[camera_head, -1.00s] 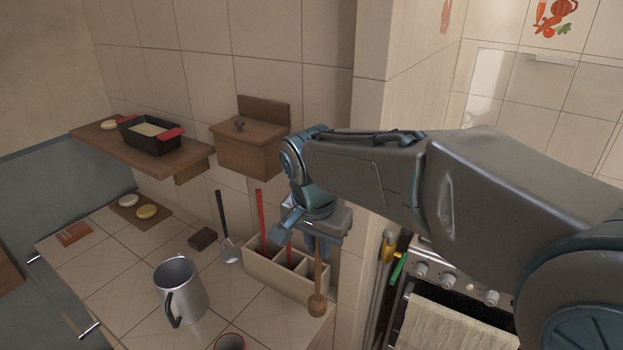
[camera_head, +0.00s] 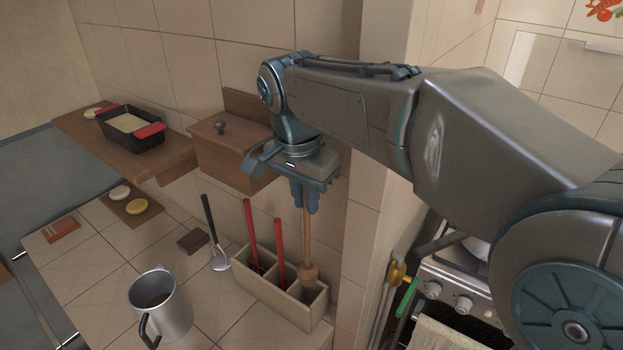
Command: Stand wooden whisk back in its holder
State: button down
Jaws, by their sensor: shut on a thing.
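My gripper (camera_head: 305,205) is shut on the upper handle of the wooden whisk (camera_head: 307,240) and holds it upright, head down. The whisk's round head (camera_head: 308,272) is at the right compartment of the cream holder box (camera_head: 268,294). Its lower end seems at or just inside the opening; I cannot tell how deep it is or whether it touches a wall. Two red-handled tools (camera_head: 249,228) (camera_head: 278,240) stand in the other compartments, to the left of the whisk.
A metal mug (camera_head: 168,312) stands at the front left of the tiled counter. A black-handled ladle (camera_head: 212,232) leans on the wall left of the holder. A wooden box (camera_head: 222,160) is on the wall behind my gripper, and a stove (camera_head: 455,290) is at the right.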

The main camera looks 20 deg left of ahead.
jog(key=shift+w, duration=0.2)
jog(key=shift+s+a+f+b, duration=0.1)
jog(key=shift+s+f+b, duration=0.05)
jog(key=shift+f+b, duration=0.3)
jog(key=shift+s+a+f+b, duration=0.1)
jog(key=shift+s+f+b, duration=0.05)
jog(key=shift+f+b, duration=0.25)
notch_tip(320, 180, down, 10)
jog(key=b, duration=0.7)
jog(key=shift+d+f, duration=0.1)
jog(key=c, duration=1.3)
grip_release()
jog(key=r, duration=0.4)
jog(key=s+r, duration=0.1)
jog(key=r, duration=0.8)
jog(key=shift+s+a+r+p, duration=0.25)
jog(key=shift+s+r+p, duration=0.05)
jog(key=shift+r+p, duration=0.1)
